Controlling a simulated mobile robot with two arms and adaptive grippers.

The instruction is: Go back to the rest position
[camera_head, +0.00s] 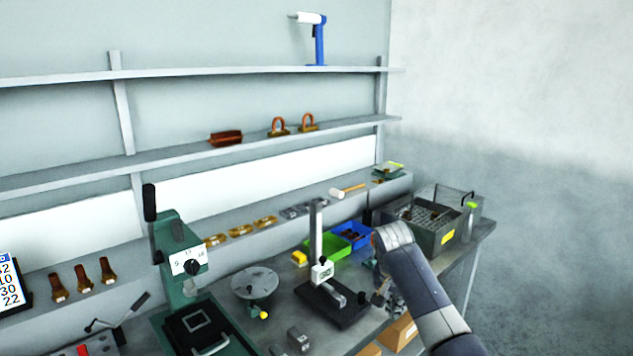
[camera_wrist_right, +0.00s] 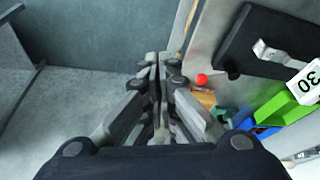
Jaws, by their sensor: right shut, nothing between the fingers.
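My right arm comes in from the lower right in the head view and bends over the bench. My right gripper (camera_head: 379,296) hangs down beside the height gauge (camera_head: 330,290), partly hidden by my own arm. In the right wrist view the fingers of my right gripper (camera_wrist_right: 157,70) are together with nothing between them, over the bench's edge with floor showing on the left. My left gripper is not in view.
A green press (camera_head: 185,262) and a round plate (camera_head: 255,282) stand left of the gauge. Green and blue bins (camera_head: 352,236) and a grey tank (camera_head: 436,220) stand behind my gripper. Wooden blocks (camera_head: 398,334) lie near the front edge. Wall shelves (camera_head: 200,152) run behind.

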